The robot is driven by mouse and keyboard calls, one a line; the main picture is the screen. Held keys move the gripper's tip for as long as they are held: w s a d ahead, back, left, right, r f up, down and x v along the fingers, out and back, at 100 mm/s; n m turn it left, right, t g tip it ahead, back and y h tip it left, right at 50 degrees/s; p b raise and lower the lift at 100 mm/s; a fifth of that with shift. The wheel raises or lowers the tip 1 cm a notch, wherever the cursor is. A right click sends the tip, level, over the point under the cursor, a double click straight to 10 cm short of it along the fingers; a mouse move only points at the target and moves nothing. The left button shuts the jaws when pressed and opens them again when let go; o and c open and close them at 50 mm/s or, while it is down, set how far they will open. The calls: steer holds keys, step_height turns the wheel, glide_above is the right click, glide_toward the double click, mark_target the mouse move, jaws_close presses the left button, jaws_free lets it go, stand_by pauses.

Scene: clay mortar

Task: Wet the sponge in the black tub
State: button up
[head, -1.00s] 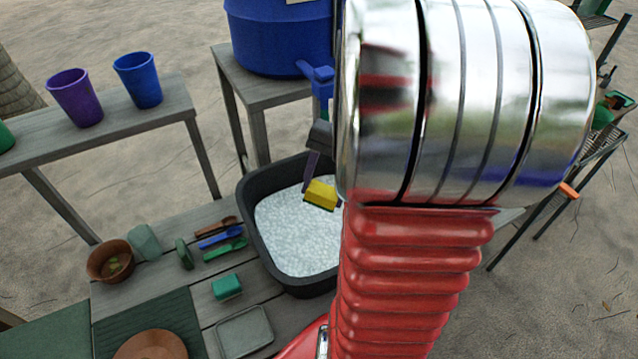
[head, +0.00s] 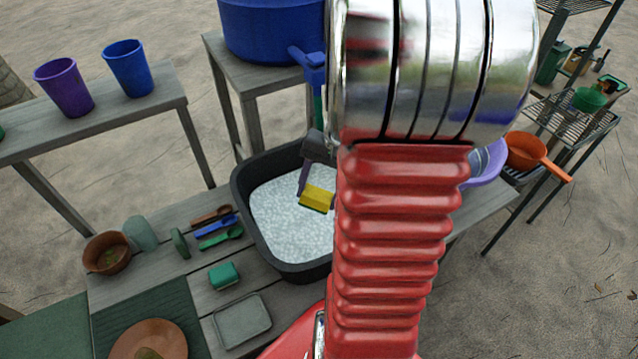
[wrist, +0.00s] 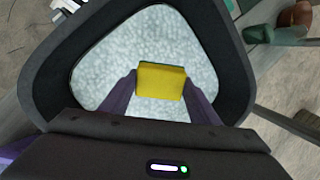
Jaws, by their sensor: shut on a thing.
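The sponge (head: 316,198) is yellow with a dark green layer on one face. My gripper (head: 318,192) is shut on it, and the sponge also shows between the purple fingers in the wrist view (wrist: 161,81). The black tub (head: 250,222) stands on the grey bench and holds a pale, speckled, water-like surface (head: 285,225). The sponge is over the inside of the tub. I cannot tell whether it touches the surface. My arm hides the tub's right side in the head view.
A blue barrel (head: 268,35) with a tap stands behind the tub. Spoons (head: 218,232), a green block (head: 224,275), a grey tray (head: 242,320) and a brown pot (head: 107,253) lie left. An orange pan (head: 527,150) and a purple bowl (head: 488,165) are at right.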

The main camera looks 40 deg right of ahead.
steer(key=shift+f, duration=5.75)
steer(key=shift+r, duration=8.4)
